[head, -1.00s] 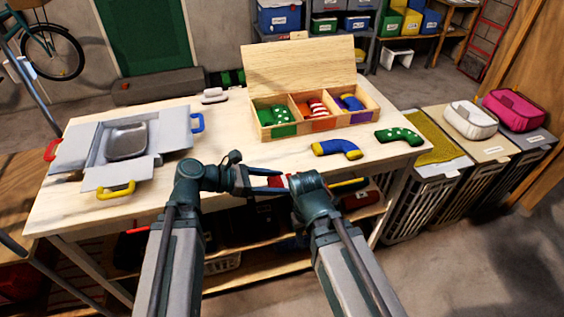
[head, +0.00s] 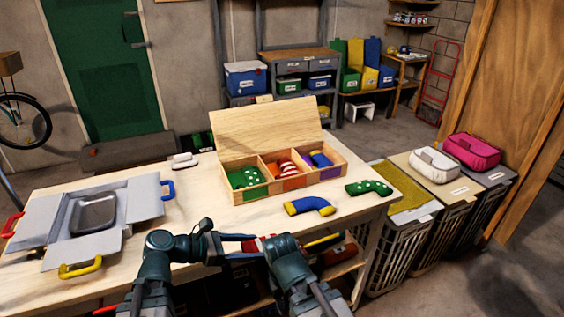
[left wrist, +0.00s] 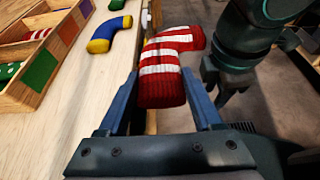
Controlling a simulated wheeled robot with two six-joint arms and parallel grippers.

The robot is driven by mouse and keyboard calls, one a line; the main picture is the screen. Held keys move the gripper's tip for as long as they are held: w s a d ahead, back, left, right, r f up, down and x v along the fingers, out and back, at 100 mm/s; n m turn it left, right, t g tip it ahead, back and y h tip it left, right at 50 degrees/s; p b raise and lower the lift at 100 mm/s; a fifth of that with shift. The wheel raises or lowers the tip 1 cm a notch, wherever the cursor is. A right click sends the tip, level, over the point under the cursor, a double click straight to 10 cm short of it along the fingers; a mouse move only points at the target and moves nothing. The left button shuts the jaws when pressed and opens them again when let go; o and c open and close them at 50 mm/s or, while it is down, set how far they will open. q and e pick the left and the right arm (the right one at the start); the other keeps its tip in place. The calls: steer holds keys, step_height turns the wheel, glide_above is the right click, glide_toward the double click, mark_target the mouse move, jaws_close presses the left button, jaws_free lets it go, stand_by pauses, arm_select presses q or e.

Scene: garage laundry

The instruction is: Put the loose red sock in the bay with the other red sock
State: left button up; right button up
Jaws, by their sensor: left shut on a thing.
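The loose red sock (left wrist: 165,88) with white stripes is between the fingers of my left gripper (left wrist: 162,112) in the left wrist view. In the head view my left gripper (head: 248,243) is shut on it at the table's front edge, and only a bit of the sock (head: 264,242) shows beside my right arm. The wooden box (head: 283,187) has three bays. The other red sock (head: 288,168), with white stripes, lies in the middle bay, which has an orange front label (head: 294,184).
A blue and yellow sock (head: 310,206) and a green dotted sock (head: 369,187) lie before the box. A grey open carton (head: 50,205) stands left.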

arm_select(q)
step_height(320, 180, up, 9)
steer(key=p, duration=0.9)
steer(key=shift+r, duration=0.2)
steer(key=shift+f, duration=0.1)
